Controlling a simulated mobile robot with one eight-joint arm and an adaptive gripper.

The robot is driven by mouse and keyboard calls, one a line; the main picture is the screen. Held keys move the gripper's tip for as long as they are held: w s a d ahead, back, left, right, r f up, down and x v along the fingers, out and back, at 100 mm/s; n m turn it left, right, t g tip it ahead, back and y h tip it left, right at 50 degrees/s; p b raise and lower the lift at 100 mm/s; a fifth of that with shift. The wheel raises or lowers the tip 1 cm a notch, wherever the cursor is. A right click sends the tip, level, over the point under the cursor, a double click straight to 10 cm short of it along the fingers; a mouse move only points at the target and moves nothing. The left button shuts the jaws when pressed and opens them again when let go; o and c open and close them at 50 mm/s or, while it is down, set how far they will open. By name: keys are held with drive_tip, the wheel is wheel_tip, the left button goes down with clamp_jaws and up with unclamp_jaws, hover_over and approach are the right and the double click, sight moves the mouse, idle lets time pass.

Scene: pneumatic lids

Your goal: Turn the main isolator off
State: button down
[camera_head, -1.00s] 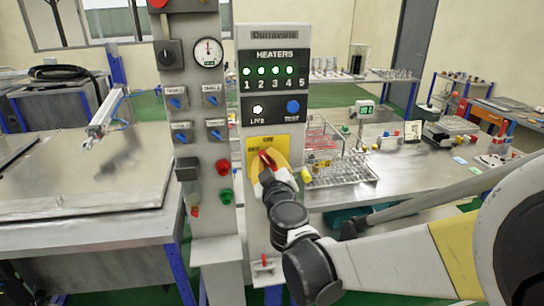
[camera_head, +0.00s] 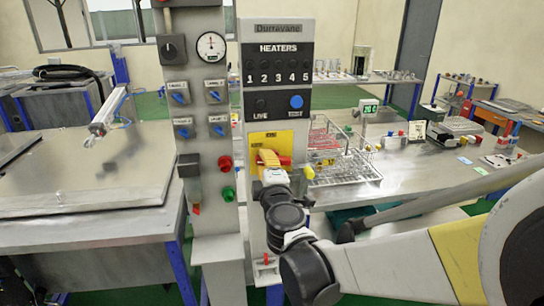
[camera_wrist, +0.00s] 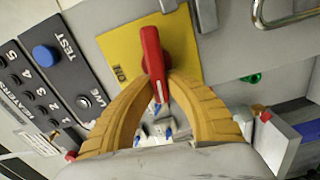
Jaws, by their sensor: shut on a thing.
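The main isolator is a red handle (camera_head: 285,160) on a yellow plate (camera_head: 268,138), low on the grey Durravane panel. In the head view the handle lies about horizontal, partly hidden by my gripper (camera_head: 268,157). In the wrist view the red handle (camera_wrist: 152,50) stands between the two yellow fingers of my gripper (camera_wrist: 158,82), which are shut on it. The yellow plate (camera_wrist: 122,50) shows the word ON beside the handle. The heater lamps (camera_head: 278,64) and the LIVE lamp (camera_head: 260,103) are dark.
A blue TEST button (camera_head: 296,102) sits above the plate. A neighbouring post carries a gauge (camera_head: 211,46), blue-handled valves and red (camera_head: 225,163) and green (camera_head: 228,194) buttons. A wire rack (camera_head: 345,168) stands on the bench to the right.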

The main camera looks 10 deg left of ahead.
drive_tip(key=shift+f+n, duration=0.1)
drive_tip(key=shift+n, duration=0.5)
drive_tip(key=c, duration=1.3)
unclamp_jaws()
drive_tip(key=shift+c, duration=0.2)
drive_tip(key=v, duration=1.2)
